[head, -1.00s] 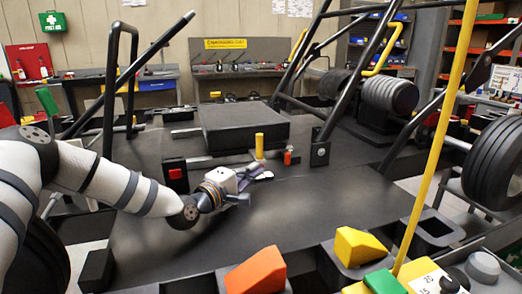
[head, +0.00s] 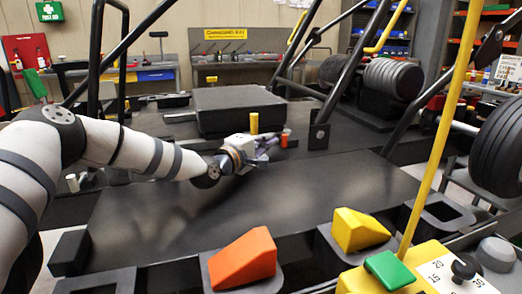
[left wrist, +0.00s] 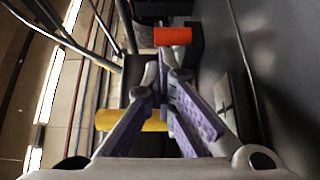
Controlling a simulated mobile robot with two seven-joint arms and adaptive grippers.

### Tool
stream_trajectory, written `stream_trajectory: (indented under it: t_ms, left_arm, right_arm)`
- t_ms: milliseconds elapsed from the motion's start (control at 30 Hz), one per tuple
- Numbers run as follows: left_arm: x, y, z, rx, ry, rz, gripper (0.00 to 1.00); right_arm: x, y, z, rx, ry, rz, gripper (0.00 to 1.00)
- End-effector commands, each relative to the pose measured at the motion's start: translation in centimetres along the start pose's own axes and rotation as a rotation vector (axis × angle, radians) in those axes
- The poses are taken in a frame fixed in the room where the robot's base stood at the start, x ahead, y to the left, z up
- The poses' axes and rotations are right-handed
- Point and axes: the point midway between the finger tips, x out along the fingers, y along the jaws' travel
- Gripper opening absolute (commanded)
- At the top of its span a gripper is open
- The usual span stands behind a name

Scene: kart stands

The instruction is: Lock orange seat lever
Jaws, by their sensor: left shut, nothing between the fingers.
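A short orange cylinder (head: 284,138), seemingly the seat lever's handle, stands at the front right of the black seat block (head: 240,99). It also shows at the top of the left wrist view (left wrist: 173,36), on a dark mount. A yellow cylinder (head: 254,122) stands to its left and lies partly behind my fingers in the left wrist view (left wrist: 130,120). My left gripper (head: 270,148) is shut and empty, just left of and in front of the orange cylinder. In the left wrist view its purple-padded fingers (left wrist: 162,72) point toward the orange cylinder; I cannot tell whether they touch it.
Black frame tubes (head: 350,75) rise behind and right of the seat block. In front stand an orange wedge (head: 243,260), a yellow wedge (head: 357,231) and an upright yellow pole (head: 440,130). The dark floor plate (head: 300,190) before the gripper is clear.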

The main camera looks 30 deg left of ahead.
Motion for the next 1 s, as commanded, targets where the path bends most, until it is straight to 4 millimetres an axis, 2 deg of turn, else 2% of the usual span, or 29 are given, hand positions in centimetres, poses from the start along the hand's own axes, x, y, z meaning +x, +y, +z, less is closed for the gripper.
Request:
stream_trajectory:
  t_ms: [133, 467, 1000]
  left_arm:
    - [0.6, 0.1, 0.0, 0.000, 0.000, 0.000, 0.00]
    - [0.6, 0.3, 0.1, 0.000, 0.002, 0.003, 0.00]
    - [0.8, 0.4, 1.5, 0.000, 0.095, 0.003, 0.00]
  right_arm:
    - [0.4, 0.0, 0.1, -0.001, -0.008, 0.001, 0.40]
    - [0.2, 0.0, 0.1, -0.001, -0.004, 0.001, 0.40]
    - [-0.9, 0.0, -0.3, 0.000, 0.021, -0.001, 0.40]
